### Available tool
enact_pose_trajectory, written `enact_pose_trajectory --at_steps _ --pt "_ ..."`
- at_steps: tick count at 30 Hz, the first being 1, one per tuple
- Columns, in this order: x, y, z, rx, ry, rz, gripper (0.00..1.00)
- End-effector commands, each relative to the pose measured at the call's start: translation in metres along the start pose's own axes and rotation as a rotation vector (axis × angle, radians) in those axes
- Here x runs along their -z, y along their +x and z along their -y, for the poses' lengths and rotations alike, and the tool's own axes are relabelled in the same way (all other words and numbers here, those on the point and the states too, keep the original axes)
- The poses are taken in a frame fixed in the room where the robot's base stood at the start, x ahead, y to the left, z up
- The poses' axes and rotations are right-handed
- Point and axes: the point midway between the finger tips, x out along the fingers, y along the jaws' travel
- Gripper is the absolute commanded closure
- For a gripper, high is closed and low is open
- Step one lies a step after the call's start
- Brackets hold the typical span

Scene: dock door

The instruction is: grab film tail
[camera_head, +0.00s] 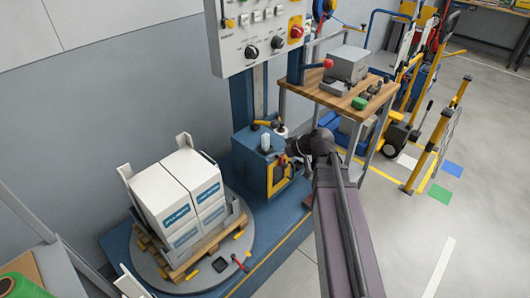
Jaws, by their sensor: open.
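The blue film carriage (249,160) sits low on the mast of the wrapping machine. A small white cylinder, perhaps the film roll (265,142), shows at its top, and a yellow frame (271,183) is on its right side. My gripper (284,164) is at the right side of the carriage, close to the yellow frame. It is small and dark here and looks open, with nothing visible between the fingers. I cannot make out a film tail; it may be hidden by my wrist or too thin to see. I cannot tell whether the gripper touches the carriage.
White boxes (180,199) stand on a wooden pallet (208,250) on the round turntable (195,282) to the left. A control panel (262,38) hangs above. A wooden-topped workbench (330,97) stands behind my arm on the right. The floor at lower right is clear.

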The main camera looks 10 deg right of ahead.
Motion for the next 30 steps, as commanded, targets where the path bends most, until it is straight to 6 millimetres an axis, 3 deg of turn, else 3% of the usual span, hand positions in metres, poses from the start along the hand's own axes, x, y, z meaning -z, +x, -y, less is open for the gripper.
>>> enact_pose_trajectory --at_steps 1,3,10,23,30 --pt "-0.001 0.007 -0.017 -0.007 -0.03 -0.064 0.14" --pt "0.006 0.006 -0.033 -0.02 -0.076 -0.151 0.14" --pt "0.022 -0.004 -0.067 -0.081 -0.173 -0.332 0.14" --pt "0.027 -0.009 -0.074 -0.1 -0.197 -0.371 0.14" --pt "0.029 0.0 -0.075 -0.098 -0.197 -0.37 0.14"
